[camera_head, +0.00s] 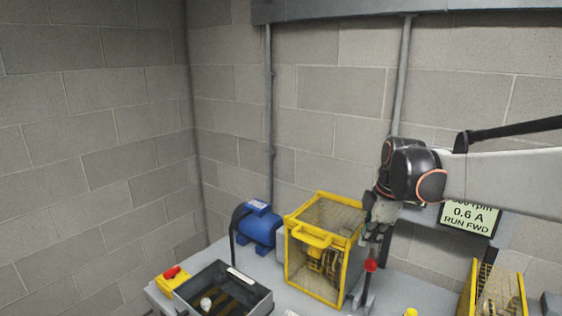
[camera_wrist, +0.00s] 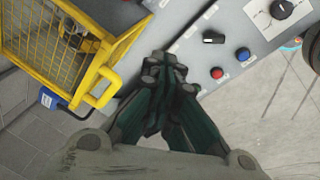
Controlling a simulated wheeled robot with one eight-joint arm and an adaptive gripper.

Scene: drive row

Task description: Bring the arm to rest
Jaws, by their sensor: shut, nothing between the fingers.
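My gripper (camera_head: 375,232) hangs from my arm to the right of the yellow guard cage in the head view, pointing down above the bench. In the wrist view my gripper (camera_wrist: 165,85) shows its dark fingers brought together, with nothing between them. Its tips appear over the grey control panel (camera_wrist: 193,45), close to the cage's yellow frame. I cannot tell the exact height of the tips above the panel.
The yellow cage (camera_head: 318,197) stands beside a blue motor (camera_head: 257,226). A red-knobbed lever (camera_head: 370,265) is just below my gripper. A display (camera_head: 470,217) reads 0.6 A, RUN FWD, partly behind my arm. A dark tray (camera_head: 263,302) and another yellow cage (camera_head: 522,300) stand nearby.

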